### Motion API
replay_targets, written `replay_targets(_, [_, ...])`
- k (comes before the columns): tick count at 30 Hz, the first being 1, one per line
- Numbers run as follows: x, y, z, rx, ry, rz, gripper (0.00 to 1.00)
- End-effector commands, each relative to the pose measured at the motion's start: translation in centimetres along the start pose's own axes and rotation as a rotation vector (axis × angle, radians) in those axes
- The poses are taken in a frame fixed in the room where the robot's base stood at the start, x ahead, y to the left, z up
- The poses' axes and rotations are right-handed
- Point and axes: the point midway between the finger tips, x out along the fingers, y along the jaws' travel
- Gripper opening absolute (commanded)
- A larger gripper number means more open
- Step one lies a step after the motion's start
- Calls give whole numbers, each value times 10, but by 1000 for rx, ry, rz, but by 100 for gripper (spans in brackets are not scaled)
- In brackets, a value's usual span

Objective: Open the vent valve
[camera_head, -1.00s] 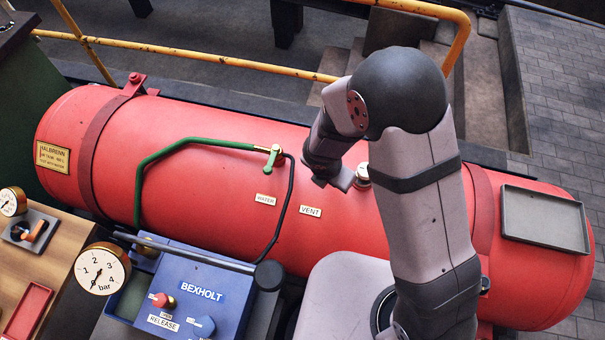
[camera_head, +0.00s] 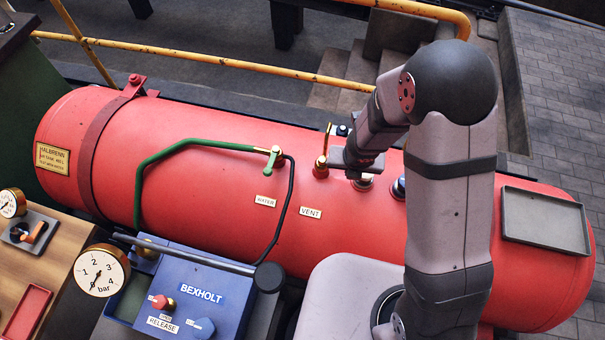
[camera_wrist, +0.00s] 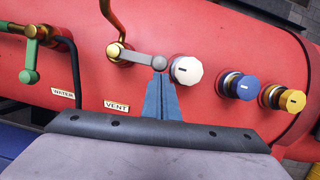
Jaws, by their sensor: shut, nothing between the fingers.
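The vent valve (camera_head: 320,168) is a brass fitting on the red tank, above the VENT label (camera_head: 311,212). A brass pipe rises from it. In the wrist view the valve (camera_wrist: 114,51) has a grey lever (camera_wrist: 140,57) pointing right, roughly along the tank, with a round grey end (camera_wrist: 159,62). My gripper (camera_wrist: 160,76) is shut and empty, its fingertips right at or just below that round end. I cannot tell whether they touch. In the head view my gripper (camera_head: 347,160) is just right of the valve, partly hiding the lever.
A white knob (camera_wrist: 187,70) sits close right of my fingertips, with a blue knob (camera_wrist: 240,86) and a yellow knob (camera_wrist: 285,97) further right. The green-levered water valve (camera_head: 272,155) is to the left. A grey tray (camera_head: 545,220) lies on the tank's right end.

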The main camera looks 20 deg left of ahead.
Motion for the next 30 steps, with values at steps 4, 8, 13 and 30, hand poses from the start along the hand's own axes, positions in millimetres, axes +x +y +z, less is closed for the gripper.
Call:
replay_targets(4, [1, -1, 1, 2, 0, -1, 0])
replay_targets(8, [1, -1, 1, 3, 0, -2, 0])
replay_targets(13, [1, -1, 1, 4, -1, -2, 0])
replay_targets(30, [-14, -3, -31, 1, -2, 0, 0])
